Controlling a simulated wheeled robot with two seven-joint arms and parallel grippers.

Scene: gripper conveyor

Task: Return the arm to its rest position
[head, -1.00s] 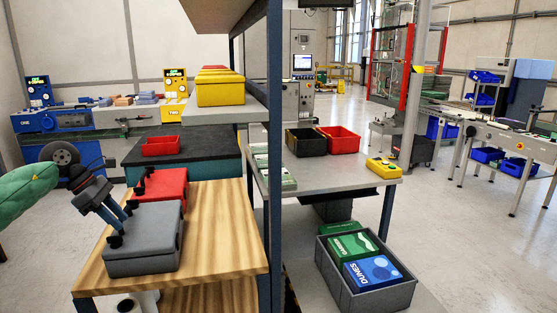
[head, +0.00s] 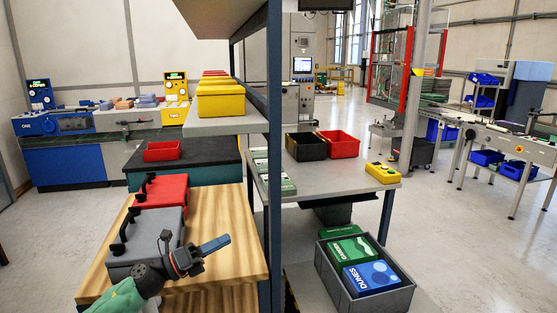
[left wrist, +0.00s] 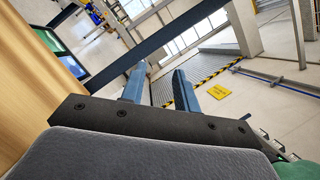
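My left gripper (head: 214,245) is at the lower middle of the head view, low over the front of the wooden table, its blue fingers pointing right. It is beside the grey case (head: 145,243), to its right. My green forearm covers the case's near side. In the left wrist view the two blue fingers (left wrist: 159,72) stand apart with nothing between them. The red case (head: 166,190) lies behind the grey one. Both have dark handles. My right gripper does not show.
The wooden table (head: 228,208) is bare right of the cases. A dark blue post (head: 274,150) rises at its right edge. Beyond it, a grey crate (head: 340,290) holds green and blue boxes. A shelf with a yellow bin (head: 221,100) hangs above the table's far end.

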